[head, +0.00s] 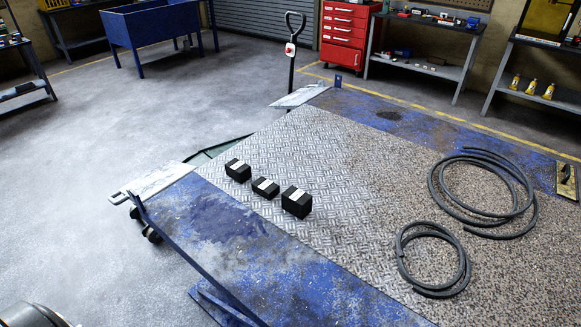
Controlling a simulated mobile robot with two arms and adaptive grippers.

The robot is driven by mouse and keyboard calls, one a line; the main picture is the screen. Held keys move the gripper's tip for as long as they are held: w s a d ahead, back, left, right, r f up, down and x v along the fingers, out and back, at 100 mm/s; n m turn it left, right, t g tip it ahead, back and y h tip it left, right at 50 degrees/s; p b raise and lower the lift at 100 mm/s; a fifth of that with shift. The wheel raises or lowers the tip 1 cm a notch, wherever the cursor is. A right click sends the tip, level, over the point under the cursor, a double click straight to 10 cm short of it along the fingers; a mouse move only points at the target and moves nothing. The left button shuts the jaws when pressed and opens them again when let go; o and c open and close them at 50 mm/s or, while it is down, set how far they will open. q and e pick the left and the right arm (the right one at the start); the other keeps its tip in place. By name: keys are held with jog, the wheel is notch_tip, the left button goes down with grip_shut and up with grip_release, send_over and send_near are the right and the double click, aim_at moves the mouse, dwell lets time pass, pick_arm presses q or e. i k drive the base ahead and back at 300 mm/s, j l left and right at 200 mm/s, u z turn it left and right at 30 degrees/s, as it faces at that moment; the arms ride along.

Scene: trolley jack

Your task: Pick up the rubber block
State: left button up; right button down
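Three black blocks with white labels sit in a slanting row on the grey diamond-plate strip of a blue platform (325,295), in the middle of the head view. They are the far-left block (238,173), the middle block (266,190) and the near-right block (297,206), which looks the largest. All three look like rubber blocks, and I cannot tell which one the task names. They stand apart with small gaps, and nothing covers them. Neither of my grippers is in view.
Two coils of dark hose, a large one (432,195) and a smaller one (399,262), lie on the platform's right. A black handle (291,75) rises behind it. A red tool cabinet (345,38), shelves and a blue bin (150,28) stand at the back. The floor at left is clear.

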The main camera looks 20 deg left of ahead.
aim_at(238, 171)
jog(key=j+z, duration=0.25)
jog(key=j, duration=0.2)
jog(key=k+j+z, duration=0.15)
jog(key=j+z, duration=0.15)
jog(key=j, duration=0.15)
jog(key=k+j+z, duration=0.25)
jog(key=j, duration=0.2)
jog(key=k+j+z, duration=0.1)
jog(key=j+z, duration=0.15)
jog(key=j, duration=0.15)
jog(key=k+j+z, duration=0.3)
jog(key=k+j, duration=0.3)
jog(key=j, duration=0.15)
jog(key=k+j, duration=0.25)
jog(key=j, duration=0.2)
jog(key=k+j, duration=0.3)
jog(key=j, duration=0.15)
jog(key=k+j, duration=0.25)
jog(key=j, duration=0.2)
jog(key=z, duration=0.05)
